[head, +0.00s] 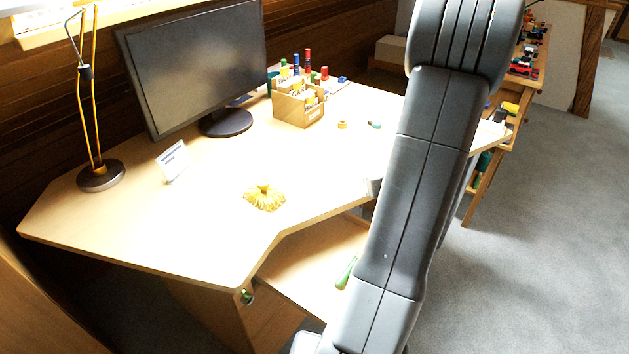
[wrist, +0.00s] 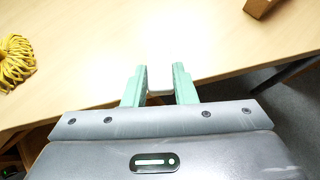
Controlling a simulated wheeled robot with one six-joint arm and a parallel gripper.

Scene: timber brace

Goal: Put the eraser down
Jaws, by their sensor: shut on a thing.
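In the wrist view my gripper (wrist: 160,74), with two green fingers, is shut on the eraser (wrist: 160,92). The eraser is a small pale block, mostly white, between the fingers. The fingers point over the light wooden desk (wrist: 105,70), near its front edge. The desk surface just beyond the fingertips is washed out by glare, and I cannot tell how high the eraser is above it. In the head view, my arm hides the fingers and the eraser; the desk (head: 225,215) spreads to the left of the arm.
A yellow coiled bundle (head: 265,197) lies on the desk. A monitor (head: 195,65), a lamp (head: 101,177), a small white card stand (head: 172,161) and a wooden organizer (head: 299,108) stand farther back. Small round items (head: 342,125) lie near the organizer. The desk's middle has free room.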

